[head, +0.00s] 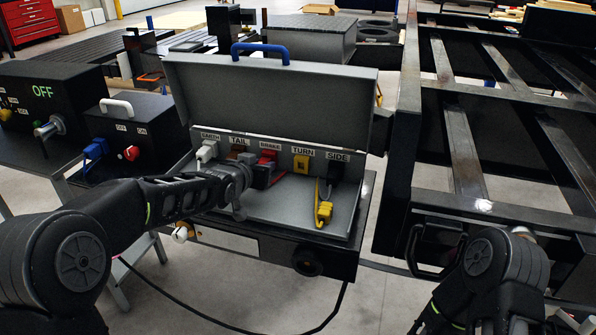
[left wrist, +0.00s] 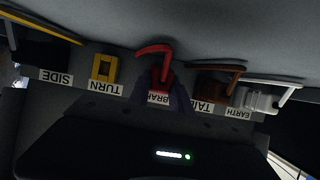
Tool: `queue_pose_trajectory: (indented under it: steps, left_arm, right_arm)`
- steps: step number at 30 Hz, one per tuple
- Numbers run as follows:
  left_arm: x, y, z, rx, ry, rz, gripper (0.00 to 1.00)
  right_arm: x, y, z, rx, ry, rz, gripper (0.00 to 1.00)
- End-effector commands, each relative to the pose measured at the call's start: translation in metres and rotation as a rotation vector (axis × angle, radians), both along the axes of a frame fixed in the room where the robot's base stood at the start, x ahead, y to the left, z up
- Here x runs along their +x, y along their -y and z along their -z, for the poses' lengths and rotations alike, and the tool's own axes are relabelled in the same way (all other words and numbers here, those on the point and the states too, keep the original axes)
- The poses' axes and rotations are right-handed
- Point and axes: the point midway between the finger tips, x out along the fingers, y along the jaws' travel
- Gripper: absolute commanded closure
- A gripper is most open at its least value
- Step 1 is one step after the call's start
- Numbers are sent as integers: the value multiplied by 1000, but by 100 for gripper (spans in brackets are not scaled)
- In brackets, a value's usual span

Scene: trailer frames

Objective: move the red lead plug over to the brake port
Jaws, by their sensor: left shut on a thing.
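The grey test box stands open, its back wall (head: 225,140) carrying a labelled row of ports: EARTH, TAIL, BRAKE, TURN and SIDE. The red lead plug (left wrist: 162,76) is at the BRAKE place, its short red lead curling above it in the left wrist view. It also shows in the head view (head: 267,158), partly behind my gripper. My left gripper (head: 256,178) is shut on it, with a finger on each side. The fingers partly cover the BRAKE label (left wrist: 158,98). I cannot tell how deep the plug sits. My right gripper is out of view.
A white plug (head: 207,150) is at EARTH and a brown one (left wrist: 217,82) at TAIL. A yellow socket (head: 301,164) is at TURN. A yellow plug (head: 324,211) lies at the box's front edge. The raised lid (head: 270,95) stands behind; the trailer frame (head: 460,150) is right.

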Motion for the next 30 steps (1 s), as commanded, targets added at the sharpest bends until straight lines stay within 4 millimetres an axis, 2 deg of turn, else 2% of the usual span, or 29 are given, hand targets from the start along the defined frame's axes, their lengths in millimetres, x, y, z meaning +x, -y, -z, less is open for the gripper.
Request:
queue_pose_trajectory:
  steps: [15,16,25,30]
  left_arm:
    - [7,3,0,0,-1,0,100]
    - [7,3,0,0,-1,0,74]
    - [7,3,0,0,-1,0,50]
    - [7,3,0,0,-1,0,50]
  right_arm:
    - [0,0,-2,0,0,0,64]
    - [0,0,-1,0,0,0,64]
    - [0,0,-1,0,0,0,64]
    - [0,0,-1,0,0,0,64]
